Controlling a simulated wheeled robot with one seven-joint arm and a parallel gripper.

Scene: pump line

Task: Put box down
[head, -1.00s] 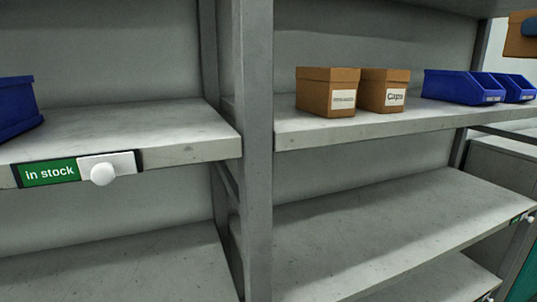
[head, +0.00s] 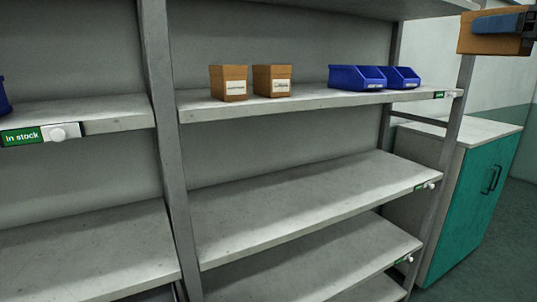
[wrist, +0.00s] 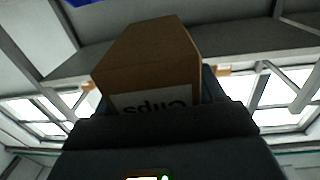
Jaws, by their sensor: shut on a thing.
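My gripper (head: 508,22) is at the top right corner of the head view, shut on a brown cardboard box (head: 484,42). Part of the gripper is cut off by the frame edge.
Two brown boxes (head: 228,83) (head: 272,81) and two blue bins (head: 357,78) (head: 402,78) stand on the upper right shelf (head: 310,99). The lower right shelf (head: 310,205) is bare. A teal-doored cabinet (head: 470,195) stands at the right. An "In stock" sign (head: 22,136) marks the left shelf.

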